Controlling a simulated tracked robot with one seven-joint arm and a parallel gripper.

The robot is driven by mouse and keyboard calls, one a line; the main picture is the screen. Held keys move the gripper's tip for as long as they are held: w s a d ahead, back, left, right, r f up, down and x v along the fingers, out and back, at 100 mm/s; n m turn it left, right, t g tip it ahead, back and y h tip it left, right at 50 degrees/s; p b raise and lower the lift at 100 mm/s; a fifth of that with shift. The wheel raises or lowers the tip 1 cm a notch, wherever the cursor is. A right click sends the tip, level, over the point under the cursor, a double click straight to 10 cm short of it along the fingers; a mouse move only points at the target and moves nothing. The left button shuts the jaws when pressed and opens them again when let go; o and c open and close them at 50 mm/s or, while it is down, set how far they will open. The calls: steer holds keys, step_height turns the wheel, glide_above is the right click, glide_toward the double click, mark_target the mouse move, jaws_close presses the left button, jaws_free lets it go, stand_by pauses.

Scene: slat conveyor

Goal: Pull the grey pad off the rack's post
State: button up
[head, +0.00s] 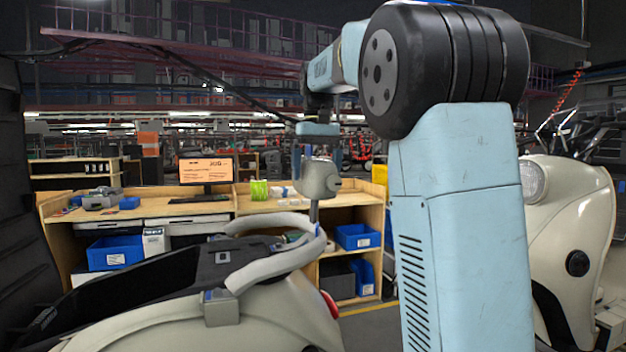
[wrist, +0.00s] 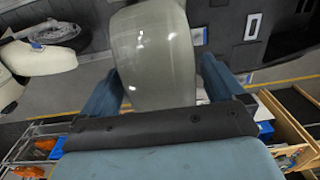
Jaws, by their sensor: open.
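The grey pad (head: 318,181) is a rounded block on top of the rack's short upright post (head: 313,211). The rack (head: 278,263) is a pale grey curved rail at the rear of a cream scooter. My gripper (head: 317,163) points down over the pad from above, open. In the wrist view the pad (wrist: 156,50) stands between the two blue fingers of my gripper (wrist: 160,78), one on each side. A narrow gap shows beside the right finger; whether the left finger touches the pad, I cannot tell. The pad's lower joint with the post is hidden in the wrist view.
The scooter's black seat (head: 160,275) lies left of the rack. Behind stands a wooden workbench (head: 160,206) with a monitor (head: 205,171) and blue bins (head: 357,237). Another cream scooter (head: 575,225) stands at the right, beyond my arm.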

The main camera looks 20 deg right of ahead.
steer(key=shift+f, duration=1.3)
steer(key=c, duration=1.2)
steer(key=o, duration=0.7)
steer(key=c, duration=0.5)
steer(key=shift+d+r, duration=0.1)
steer(key=shift+r, duration=1.2)
